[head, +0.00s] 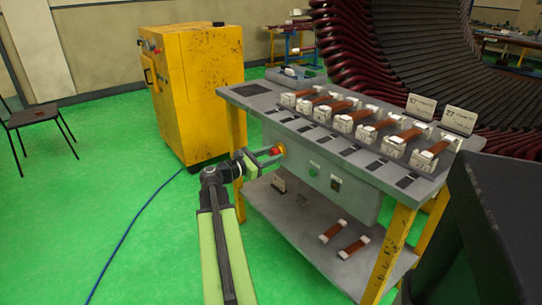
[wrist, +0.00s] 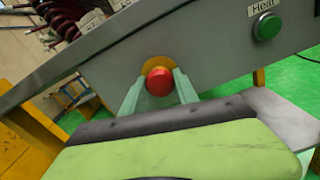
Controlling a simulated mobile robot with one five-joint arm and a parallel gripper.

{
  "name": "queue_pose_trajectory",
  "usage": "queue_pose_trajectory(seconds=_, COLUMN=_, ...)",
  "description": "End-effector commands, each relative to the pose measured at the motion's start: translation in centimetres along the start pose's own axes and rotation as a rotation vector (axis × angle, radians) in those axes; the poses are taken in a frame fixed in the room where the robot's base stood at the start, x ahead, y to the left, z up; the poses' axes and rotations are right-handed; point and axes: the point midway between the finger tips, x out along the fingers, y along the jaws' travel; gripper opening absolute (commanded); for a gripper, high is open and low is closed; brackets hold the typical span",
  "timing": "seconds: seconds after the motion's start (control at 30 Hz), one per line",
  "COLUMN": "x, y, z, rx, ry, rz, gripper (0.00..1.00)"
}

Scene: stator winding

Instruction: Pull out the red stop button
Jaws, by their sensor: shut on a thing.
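The red stop button (head: 278,150) sits on the grey front panel of the workbench, near the panel's left end. In the wrist view the red button (wrist: 160,82) is round, with a yellow ring (wrist: 157,66) around its top edge. My gripper (head: 272,154) reaches it from the left in the head view. In the wrist view my gripper's two pale fingers (wrist: 160,90) stand on either side of the button, shut on it. Whether the button is pressed in or out cannot be told.
A green button (wrist: 267,27) labelled "Heat" is on the same panel (wrist: 215,45). The workbench top (head: 235,92) holds several copper-brown coils in white blocks. A lower shelf (head: 290,225) carries loose parts. A yellow cabinet (head: 205,90) stands behind at left. Green floor at left is mostly clear, with a blue cable (head: 130,230).

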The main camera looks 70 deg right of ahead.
Motion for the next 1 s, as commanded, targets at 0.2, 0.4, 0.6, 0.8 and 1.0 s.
queue_pose_trajectory(seconds=0.2, x=0.0, y=0.4, z=0.1, rx=-0.002, ry=-0.003, rz=0.010, gripper=0.00)
queue_pose_trajectory(seconds=0.4, x=-0.1, y=0.4, z=0.1, rx=-0.002, ry=-0.003, rz=0.010, gripper=0.00)
queue_pose_trajectory(seconds=0.6, x=-1.0, y=0.5, z=0.1, rx=-0.002, ry=-0.003, rz=0.012, gripper=0.00)
queue_pose_trajectory(seconds=0.8, x=-1.0, y=0.4, z=0.1, rx=-0.002, ry=-0.003, rz=0.012, gripper=0.44)
queue_pose_trajectory(seconds=1.0, x=-1.0, y=0.3, z=0.1, rx=-0.001, ry=-0.002, rz=0.007, gripper=0.58)
